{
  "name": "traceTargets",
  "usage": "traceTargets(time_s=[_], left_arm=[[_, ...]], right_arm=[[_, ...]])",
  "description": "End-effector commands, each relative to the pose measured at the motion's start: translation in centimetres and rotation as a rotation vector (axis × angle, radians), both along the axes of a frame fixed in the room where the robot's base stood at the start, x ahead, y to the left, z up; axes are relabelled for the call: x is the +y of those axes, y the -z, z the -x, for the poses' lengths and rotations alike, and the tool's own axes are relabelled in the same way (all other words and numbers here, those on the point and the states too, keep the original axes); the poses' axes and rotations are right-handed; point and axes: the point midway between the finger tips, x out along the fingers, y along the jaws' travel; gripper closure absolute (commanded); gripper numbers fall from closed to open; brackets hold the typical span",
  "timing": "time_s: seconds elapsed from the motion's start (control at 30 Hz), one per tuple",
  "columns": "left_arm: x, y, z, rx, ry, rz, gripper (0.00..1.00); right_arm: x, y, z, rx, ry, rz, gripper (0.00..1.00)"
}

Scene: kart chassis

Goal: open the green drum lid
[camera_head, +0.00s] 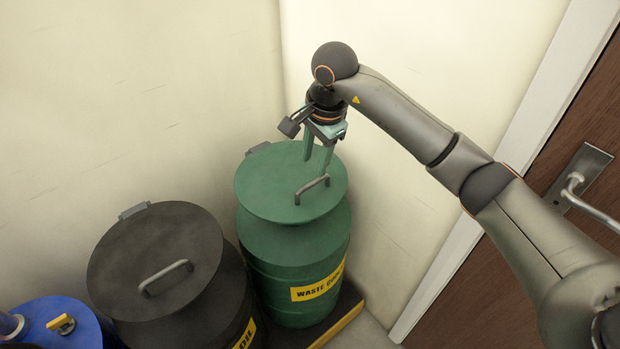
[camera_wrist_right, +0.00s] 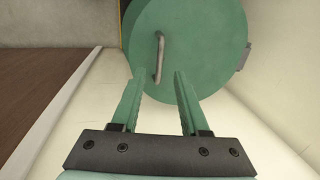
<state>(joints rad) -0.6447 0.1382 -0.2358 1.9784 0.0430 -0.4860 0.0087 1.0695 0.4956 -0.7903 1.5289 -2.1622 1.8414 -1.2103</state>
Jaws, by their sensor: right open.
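The green drum (camera_head: 297,265) stands in the corner with its round green lid (camera_head: 270,183) on top, lying flat and closed. A grey bar handle (camera_head: 312,188) is fixed on the lid, and it also shows in the right wrist view (camera_wrist_right: 158,58). A hinge (camera_head: 258,147) sits at the lid's back edge. My right gripper (camera_head: 316,166) is open and empty, fingers pointing down, just above and behind the handle in the head view. In the right wrist view the handle lies beyond the fingertips (camera_wrist_right: 156,76), apart from them. My left gripper is out of view.
A black drum (camera_head: 160,262) with its own handle stands left of the green drum, and a blue drum (camera_head: 55,325) stands further left. Walls close in behind. A brown door (camera_head: 500,270) with a lever handle (camera_head: 582,185) is at the right.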

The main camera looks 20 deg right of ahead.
Motion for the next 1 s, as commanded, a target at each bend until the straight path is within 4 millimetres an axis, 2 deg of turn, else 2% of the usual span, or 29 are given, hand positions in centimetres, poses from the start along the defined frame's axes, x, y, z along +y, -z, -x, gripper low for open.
traceTargets(time_s=[0.03, 0.1, 0.3, 0.5, 0.77, 1.0], left_arm=[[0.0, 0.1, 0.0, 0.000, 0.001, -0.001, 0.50], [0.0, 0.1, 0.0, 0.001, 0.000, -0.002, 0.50], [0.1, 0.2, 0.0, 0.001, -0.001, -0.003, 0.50], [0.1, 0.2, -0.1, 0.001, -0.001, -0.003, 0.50], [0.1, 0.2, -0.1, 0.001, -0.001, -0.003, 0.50], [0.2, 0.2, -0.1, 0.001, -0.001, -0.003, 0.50]], right_arm=[[0.2, 1.3, -0.1, 0.006, 0.000, -0.002, 0.55], [0.3, 2.7, -0.4, 0.006, 0.000, -0.001, 0.55], [0.5, 5.6, -1.0, 0.002, 0.000, -0.004, 0.55], [0.6, 6.8, -1.3, 0.000, -0.001, -0.003, 0.55], [0.6, 6.9, -1.3, 0.000, 0.000, -0.002, 0.55], [0.6, 6.9, -1.3, 0.000, 0.000, -0.002, 0.81]])
